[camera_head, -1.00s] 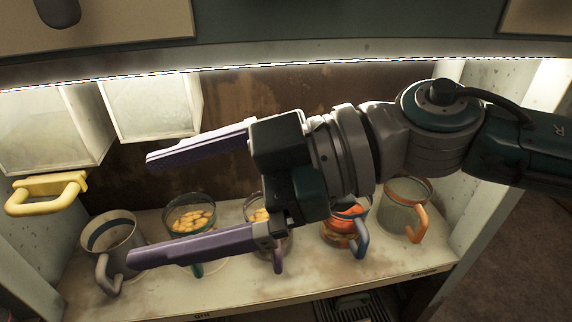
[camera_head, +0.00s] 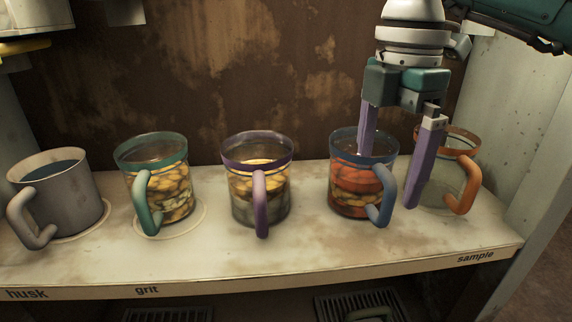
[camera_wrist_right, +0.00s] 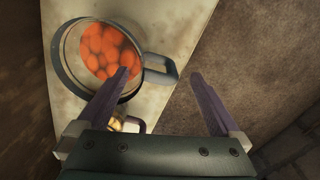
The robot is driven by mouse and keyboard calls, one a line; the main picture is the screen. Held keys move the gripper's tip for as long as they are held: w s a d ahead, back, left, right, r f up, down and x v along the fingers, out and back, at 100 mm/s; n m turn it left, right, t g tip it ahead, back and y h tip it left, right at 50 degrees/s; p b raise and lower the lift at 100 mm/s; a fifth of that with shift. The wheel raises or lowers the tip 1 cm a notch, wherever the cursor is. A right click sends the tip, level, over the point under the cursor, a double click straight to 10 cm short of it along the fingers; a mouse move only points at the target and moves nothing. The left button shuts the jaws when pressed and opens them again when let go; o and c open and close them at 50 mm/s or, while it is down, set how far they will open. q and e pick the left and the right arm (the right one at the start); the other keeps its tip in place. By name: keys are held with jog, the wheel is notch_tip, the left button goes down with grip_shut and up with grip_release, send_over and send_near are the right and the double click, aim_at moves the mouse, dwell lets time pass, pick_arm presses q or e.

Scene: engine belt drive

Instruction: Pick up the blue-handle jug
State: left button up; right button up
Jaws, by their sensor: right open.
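The blue-handle jug (camera_head: 350,187) is clear with a blue rim and holds orange-red pieces. It stands upright on the shelf, its handle (camera_head: 382,196) facing front right. My right gripper (camera_head: 389,180) points down over it, open and empty. One finger overlaps the jug's mouth; the other is right of the handle, in front of the orange-handle jug (camera_head: 461,165). In the right wrist view, the handle (camera_wrist_right: 160,70) lies between the fingertips, and the left finger covers part of the rim. I cannot tell whether either finger touches the jug. My left gripper is not in view.
A purple-handle jug (camera_head: 257,180), a green-handle jug (camera_head: 168,185) and a grey mug (camera_head: 62,192) stand to the left on the pale shelf (camera_head: 300,240). The orange-handle jug is close on the right, beside the side wall (camera_head: 520,130). A brown back wall (camera_head: 260,70) stands behind.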

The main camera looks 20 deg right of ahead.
aim_at(374, 215)
jog(key=f+b, duration=0.3)
jog(key=f, duration=0.3)
jog(key=shift+a+f+b, duration=0.1)
jog(key=shift+a+b, duration=0.1)
jog(key=shift+b, duration=0.1)
jog(key=shift+w, duration=0.1)
jog(key=shift+c, duration=1.4)
grip_shut()
